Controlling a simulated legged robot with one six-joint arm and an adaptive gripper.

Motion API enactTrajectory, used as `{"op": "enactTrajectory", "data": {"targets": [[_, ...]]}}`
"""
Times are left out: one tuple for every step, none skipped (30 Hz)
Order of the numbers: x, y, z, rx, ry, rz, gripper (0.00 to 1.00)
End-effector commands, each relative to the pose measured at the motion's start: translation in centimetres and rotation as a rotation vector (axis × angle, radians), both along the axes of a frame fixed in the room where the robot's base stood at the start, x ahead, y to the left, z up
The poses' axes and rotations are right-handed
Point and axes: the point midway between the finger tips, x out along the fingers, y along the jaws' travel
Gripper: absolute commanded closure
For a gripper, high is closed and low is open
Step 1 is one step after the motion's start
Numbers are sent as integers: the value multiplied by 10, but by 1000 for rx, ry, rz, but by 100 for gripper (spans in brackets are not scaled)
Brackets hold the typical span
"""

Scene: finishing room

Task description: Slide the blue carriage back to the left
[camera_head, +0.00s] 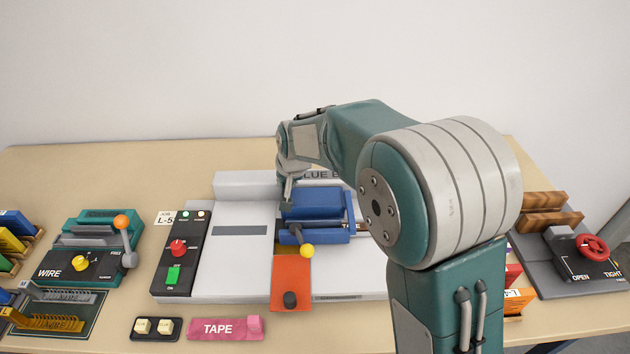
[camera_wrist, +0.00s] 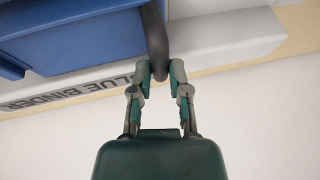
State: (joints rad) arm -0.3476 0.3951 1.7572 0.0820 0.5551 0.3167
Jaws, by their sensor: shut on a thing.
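The blue carriage (camera_head: 318,204) sits right of the middle on the pale grey bed of the blue binder machine (camera_head: 237,262). In the wrist view its blue body (camera_wrist: 75,45) fills the upper left. My gripper (camera_head: 287,200) is at the carriage's left rear side. In the wrist view my gripper (camera_wrist: 160,74) is shut on a dark grey handle (camera_wrist: 155,40) beside the carriage. Where the handle joins the carriage is out of sight. My arm hides the machine's right part in the head view.
A control panel (camera_head: 182,253) with red and green controls stands at the machine's left end. The bed left of the carriage is clear.

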Motion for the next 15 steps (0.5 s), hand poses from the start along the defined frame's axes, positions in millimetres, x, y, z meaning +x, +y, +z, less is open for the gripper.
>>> {"op": "enactTrajectory", "data": {"targets": [[-1, 20, -2, -2, 0, 9, 100], [-1, 30, -1, 0, 0, 9, 100], [-1, 43, -2, -1, 0, 8, 100], [-1, 53, -2, -1, 2, 8, 100], [-1, 63, -2, -1, 1, 9, 100], [-1, 75, -2, 0, 1, 7, 100], [-1, 85, -2, -1, 1, 7, 100], [-1, 93, -2, -2, 2, 7, 100], [-1, 105, -2, -1, 2, 6, 100], [-1, 113, -2, -1, 1, 5, 100], [-1, 121, -2, -1, 1, 6, 100], [-1, 130, -2, -2, 2, 4, 100], [-1, 137, -2, -2, 2, 4, 100], [-1, 143, -2, -1, 1, 4, 100], [-1, 150, -2, -1, 1, 3, 100]]}}
